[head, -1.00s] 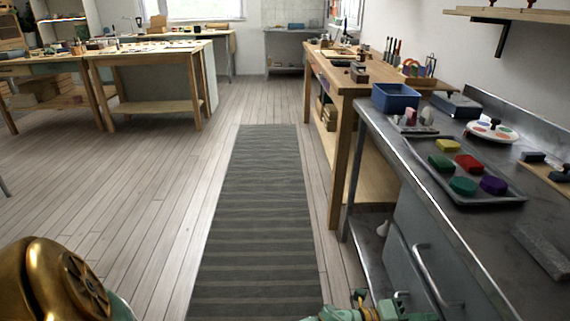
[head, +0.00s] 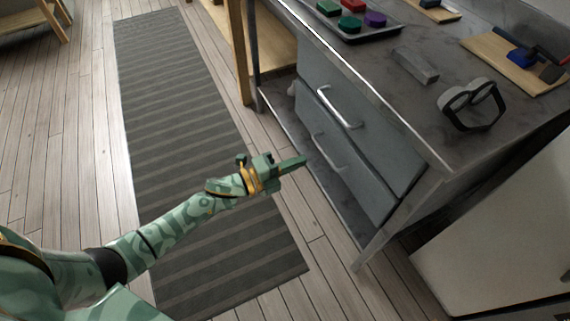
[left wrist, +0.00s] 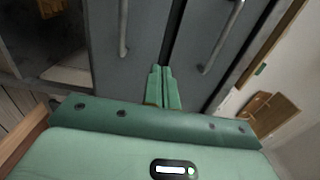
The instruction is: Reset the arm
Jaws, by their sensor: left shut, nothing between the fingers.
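My left arm comes in from the left in the head view, green with gold bands. My left gripper (head: 292,163) is out over the floor beside the metal bench, pointing toward the drawer fronts. It is shut and empty. In the left wrist view its two green fingers (left wrist: 162,88) lie together, with the grey drawer fronts and their handles beyond. I cannot tell whether the fingertips touch anything. My right gripper is not in view.
The metal bench (head: 425,118) has two grey drawers with handles (head: 333,106). On it are a tray of coloured pieces (head: 352,33), a grey block (head: 415,66) and a dark two-looped object (head: 472,104). A striped runner (head: 180,110) lies on the floor. A pale cabinet (head: 510,235) stands at the right.

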